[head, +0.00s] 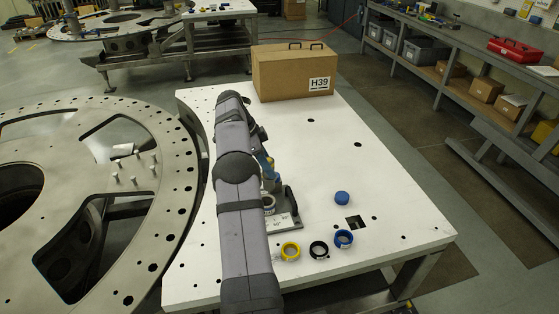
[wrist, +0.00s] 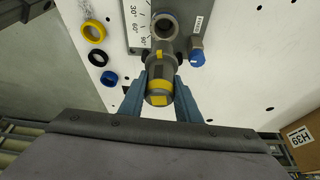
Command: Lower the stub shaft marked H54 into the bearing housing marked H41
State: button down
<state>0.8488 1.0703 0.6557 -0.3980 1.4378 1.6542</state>
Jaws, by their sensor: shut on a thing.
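My gripper (wrist: 160,92) is shut on a grey stub shaft (wrist: 159,72) with yellow bands, its fingers on either side of it. In the head view my arm hides much of my gripper (head: 267,166) and the shaft. The bearing housing (wrist: 166,25) is a grey ring with an open bore in the wrist view, just beyond the shaft's far end. The housing also shows in the head view (head: 269,204), below the gripper and partly behind my arm. The shaft appears apart from the bore. I cannot read H54 or H41 on them.
Yellow (head: 290,250), black (head: 318,249) and blue (head: 344,238) rings and a blue cap (head: 342,198) lie nearby. A box marked H39 (head: 285,75) stands at the back.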

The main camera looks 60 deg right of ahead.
aim_at(266, 190)
jog(key=shift+w+a+r+m, duration=0.25)
jog(key=shift+w+a+m, duration=0.15)
jog(key=shift+m, duration=0.1)
jog(key=shift+f, duration=0.3)
jog(key=shift+f, duration=1.05)
jog(key=shift+f+b, duration=2.45)
jog(key=shift+f, duration=1.7)
jog(key=shift+f, duration=0.1)
jog(key=c, duration=1.2)
grip_release()
